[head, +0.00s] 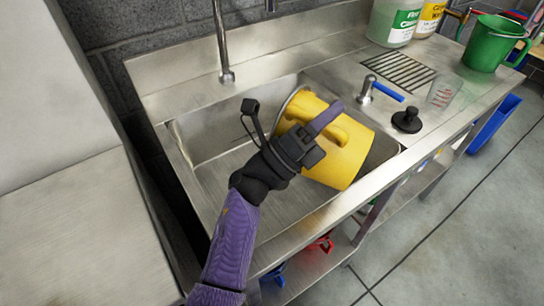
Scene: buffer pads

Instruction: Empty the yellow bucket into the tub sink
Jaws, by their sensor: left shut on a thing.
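The yellow bucket (345,150) is tipped on its side over the steel tub sink (205,140), its rim facing left and its base toward the lower right. My left gripper (322,128) is shut on the bucket near its handle, with the arm reaching in from the bottom. The bucket's inside is mostly hidden, so I cannot tell what is in it. The sink floor left of the bucket looks bare. My right gripper is not in view.
A tall faucet (225,50) stands behind the sink. On the right counter are a blue-handled tap (370,90), a black plunger-like stopper (407,120), a clear measuring cup (444,92), a green bucket (487,45) and bottles (396,22). A grey block stands at left.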

